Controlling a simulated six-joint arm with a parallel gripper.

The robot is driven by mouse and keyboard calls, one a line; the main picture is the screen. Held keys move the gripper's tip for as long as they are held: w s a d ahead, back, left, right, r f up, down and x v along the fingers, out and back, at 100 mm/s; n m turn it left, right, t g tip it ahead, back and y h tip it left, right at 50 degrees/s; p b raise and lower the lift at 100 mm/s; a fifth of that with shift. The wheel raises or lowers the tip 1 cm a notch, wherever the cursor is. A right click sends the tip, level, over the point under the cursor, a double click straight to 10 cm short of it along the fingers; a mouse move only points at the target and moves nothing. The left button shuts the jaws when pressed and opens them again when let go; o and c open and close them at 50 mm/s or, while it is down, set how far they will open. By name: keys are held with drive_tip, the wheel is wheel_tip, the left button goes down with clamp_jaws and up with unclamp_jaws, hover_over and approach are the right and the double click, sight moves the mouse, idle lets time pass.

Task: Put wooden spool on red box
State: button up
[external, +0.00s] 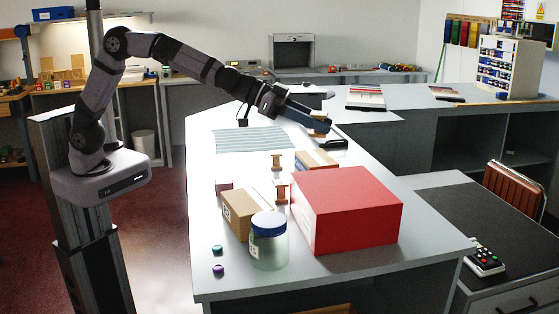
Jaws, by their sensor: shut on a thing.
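My gripper (324,121) is over the far right part of the white counter, shut on a wooden spool (319,133). The fingers hide the middle of the spool; only tan parts show above and below them. The red box (345,212) sits on the counter nearer the camera, with a broad flat top that is bare. The held spool is beyond the box, apart from it. Two more wooden spools stand on the counter, one farther back (277,162) and one (281,191) beside the red box's left side.
Left of the red box are a cardboard box (240,214) and a blue-lidded jar (268,245). Another cardboard box (317,160) is behind it. A black object (333,144) lies below my gripper. A striped cloth (255,140) lies flat farther left.

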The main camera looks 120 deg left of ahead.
sight(314, 179)
drive_tip(key=shift+f, duration=0.15)
drive_tip(key=shift+s+a+f, duration=0.1)
drive_tip(key=shift+s+f, duration=0.15)
drive_tip(key=shift+f, duration=0.25)
drive_tip(key=shift+s+a+f, duration=0.1)
drive_tip(key=shift+s+f, duration=0.15)
drive_tip(key=shift+f, duration=0.25)
drive_tip(key=shift+n+y, duration=0.3)
drive_tip(key=shift+f+p, duration=1.1)
drive_tip(key=shift+f, duration=3.85)
drive_tip(key=shift+f, duration=0.1)
drive_tip(key=shift+f, duration=0.1)
drive_tip(key=o, duration=1)
drive_tip(key=shift+o, duration=0.2)
drive_tip(key=shift+r, duration=0.2)
